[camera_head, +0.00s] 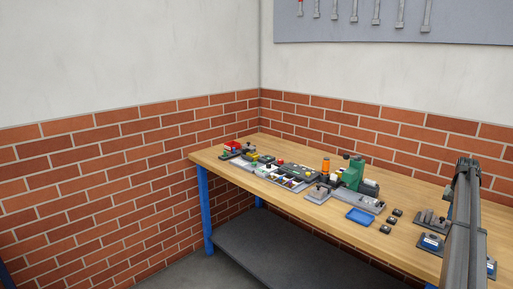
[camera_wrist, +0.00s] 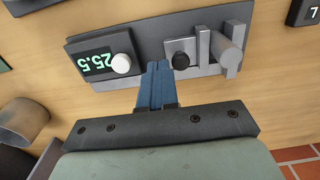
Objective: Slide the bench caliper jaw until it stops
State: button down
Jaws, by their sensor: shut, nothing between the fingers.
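The bench caliper (camera_wrist: 150,38) lies across the upper middle of the wrist view. It has a dark grey body and a lit green display (camera_wrist: 96,61) that appears to read 25.5, turned in the picture. A white knob (camera_wrist: 121,63) sits beside the display. A black knob (camera_wrist: 181,60) sits near the light grey upright jaws (camera_wrist: 203,47), and a grey cylinder (camera_wrist: 232,45) stands at the right end. My gripper (camera_wrist: 157,68) is shut and empty. Its blue fingers reach the caliper's near edge, between the two knobs; contact cannot be told. The head view does not clearly show the fingers.
The wooden bench (camera_head: 300,222) holds a blue tray (camera_head: 360,215), several small black blocks (camera_head: 392,219) and a green machine (camera_head: 352,174). In the wrist view, a dark tile marked 7 (camera_wrist: 303,12) lies upper right and a grey cylindrical part (camera_wrist: 22,120) at left. Bare wood surrounds the caliper.

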aim_at(445, 227)
jog(key=shift+f, duration=0.15)
jog(key=shift+f, duration=1.3)
jog(key=shift+f, duration=0.1)
jog(key=shift+w+a+f, duration=0.1)
jog(key=shift+a+f, duration=0.1)
jog(key=shift+a, duration=0.2)
jog(key=shift+r, duration=0.15)
jog(key=shift+w+r, duration=0.1)
jog(key=shift+r, duration=0.3)
jog(key=shift+s+d+r, duration=0.15)
jog(key=shift+d+r, duration=0.05)
jog(key=shift+r, duration=1.15)
jog(key=shift+s+d+r, duration=0.1)
jog(key=shift+d+r, duration=0.1)
jog(key=shift+r, duration=1.1)
